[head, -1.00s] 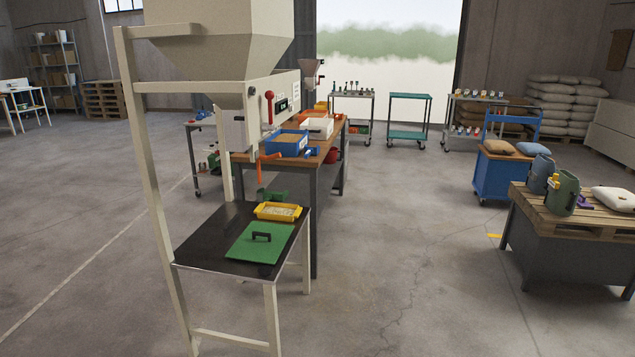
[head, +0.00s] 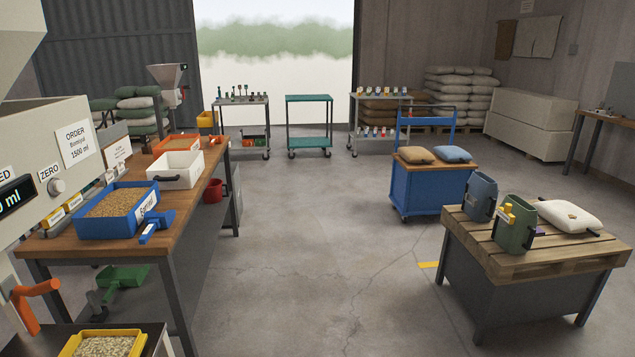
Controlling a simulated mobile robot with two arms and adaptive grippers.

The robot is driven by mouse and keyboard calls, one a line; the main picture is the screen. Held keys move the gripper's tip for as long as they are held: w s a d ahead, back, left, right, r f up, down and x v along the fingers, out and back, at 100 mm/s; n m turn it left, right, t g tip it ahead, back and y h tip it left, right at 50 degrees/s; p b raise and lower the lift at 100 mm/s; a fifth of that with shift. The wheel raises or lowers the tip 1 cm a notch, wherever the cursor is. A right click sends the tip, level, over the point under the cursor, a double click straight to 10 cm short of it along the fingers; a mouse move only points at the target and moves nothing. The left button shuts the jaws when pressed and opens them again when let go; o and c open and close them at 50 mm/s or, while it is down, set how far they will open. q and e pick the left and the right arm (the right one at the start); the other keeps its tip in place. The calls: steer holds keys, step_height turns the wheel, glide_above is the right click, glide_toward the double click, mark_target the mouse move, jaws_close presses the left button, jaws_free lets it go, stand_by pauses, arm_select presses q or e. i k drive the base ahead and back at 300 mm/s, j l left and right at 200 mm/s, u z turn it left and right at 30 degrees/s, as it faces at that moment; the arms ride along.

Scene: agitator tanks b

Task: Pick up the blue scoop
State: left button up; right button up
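A small blue object that looks like the blue scoop (head: 154,226) lies on the wooden bench (head: 206,187), at the front right corner of a blue tray (head: 77,219) of grain. Its shape is small in the view, with a handle toward the front. A green scoop (head: 127,276) shows lower down, left of the bench leg. Neither of my grippers is in view.
A white bin (head: 178,178) stands behind the blue tray. The hopper machine (head: 40,160) fills the left edge, with a yellow tray (head: 105,335) below it. A pallet table (head: 485,250) with jugs stands at right. The floor (head: 330,260) between is clear.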

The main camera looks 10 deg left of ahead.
mark_target(153, 220)
steer(key=i+u, duration=0.25)
steer(key=i, duration=0.2)
steer(key=i+l+u, duration=0.2)
steer(key=i, duration=0.3)
steer(key=i+l+u, duration=0.1)
steer(key=i+u, duration=0.15)
steer(key=i, duration=0.2)
steer(key=i+l+u, duration=0.25)
steer(key=i, duration=0.2)
steer(key=i+l+u, duration=0.85)
steer(key=l, duration=0.35)
steer(key=i+l+u, duration=0.2)
steer(key=l, duration=0.2)
steer(key=i+l+u, duration=0.25)
steer(key=l, duration=0.15)
steer(key=l+u, duration=0.2)
steer(key=l, duration=0.25)
steer(key=i, duration=0.05)
